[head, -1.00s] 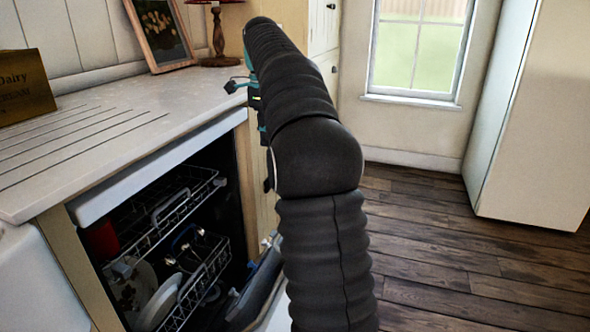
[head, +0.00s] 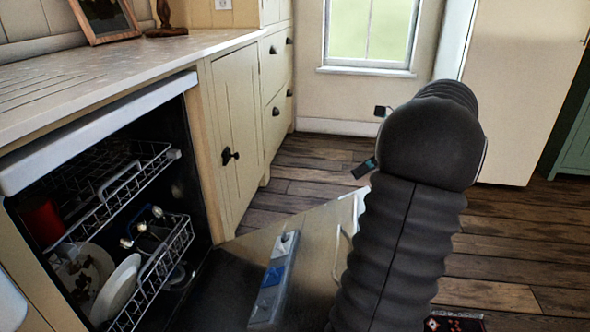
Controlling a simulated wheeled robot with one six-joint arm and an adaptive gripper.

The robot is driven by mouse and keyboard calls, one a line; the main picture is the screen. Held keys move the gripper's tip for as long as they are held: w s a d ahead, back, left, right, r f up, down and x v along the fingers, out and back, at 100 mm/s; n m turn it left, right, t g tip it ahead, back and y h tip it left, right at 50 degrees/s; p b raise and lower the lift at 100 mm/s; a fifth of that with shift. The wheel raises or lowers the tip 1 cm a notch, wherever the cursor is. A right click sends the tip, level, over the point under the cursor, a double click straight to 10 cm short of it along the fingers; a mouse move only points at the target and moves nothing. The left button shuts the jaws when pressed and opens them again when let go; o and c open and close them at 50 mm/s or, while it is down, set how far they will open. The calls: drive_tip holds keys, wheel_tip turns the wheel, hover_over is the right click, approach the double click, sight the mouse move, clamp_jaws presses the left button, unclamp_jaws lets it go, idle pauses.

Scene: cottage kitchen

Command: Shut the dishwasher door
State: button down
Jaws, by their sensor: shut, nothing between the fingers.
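The dishwasher door (head: 316,241) is open and folded down low in front of the dishwasher. Its inner face is up, with a grey and blue dispenser (head: 273,284) on it. The dishwasher (head: 192,190) stands under the counter, with racks inside. My gripper (head: 365,168) is mostly hidden behind my black arm.
The lower rack (head: 160,262) holds plates and cutlery; a red cup (head: 40,220) is in the upper rack. Cream cabinets (head: 236,135) stand right of the dishwasher. A fridge (head: 525,95) stands at the right. The wooden floor (head: 500,235) is clear between, with a dark patterned rug (head: 455,322) at the bottom.

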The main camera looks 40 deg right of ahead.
drive_tip(key=w+a+n+t+y+b, duration=0.1)
drive_tip(key=w+a+n+t, duration=0.3)
drive_tip(key=w+a, duration=0.6)
drive_tip(key=shift+w+f+n+t+b, duration=0.25)
drive_tip(key=shift+w+n+b, duration=0.35)
drive_tip(key=shift+w, duration=0.95)
drive_tip(key=shift+d+r, duration=0.1)
idle(0.8)
